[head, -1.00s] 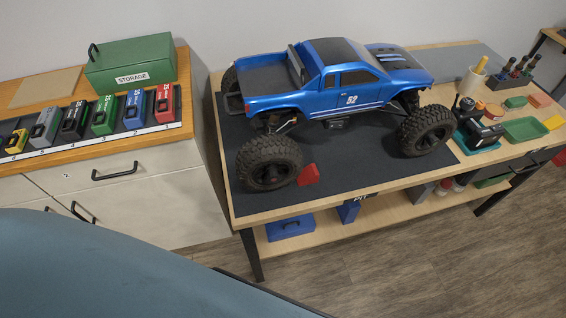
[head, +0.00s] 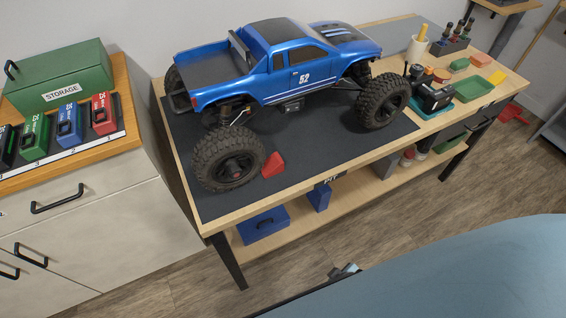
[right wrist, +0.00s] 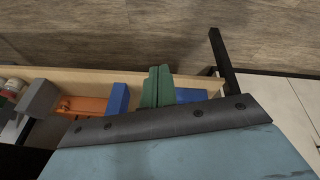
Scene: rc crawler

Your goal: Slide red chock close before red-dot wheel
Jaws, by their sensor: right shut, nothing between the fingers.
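A blue toy truck (head: 290,75) stands on a dark mat (head: 310,150) on the workbench. Its near left wheel (head: 228,158) seems to show a small reddish spot low on the hub. The red chock (head: 273,165), a small wedge, lies on the mat just right of that wheel; I cannot tell whether they touch. My right gripper (right wrist: 158,86) shows in the right wrist view as two green fingers side by side, shut and empty, over the bench's lower shelf. It is clear of the chock. My left gripper is not in view.
A cabinet with a green storage box (head: 60,80) and a row of coloured blocks stands at left. The bench's lower shelf (head: 300,222) holds a blue box (head: 264,224) and other items. Trays and tools fill the bench's right end. My own blue body covers the lower right.

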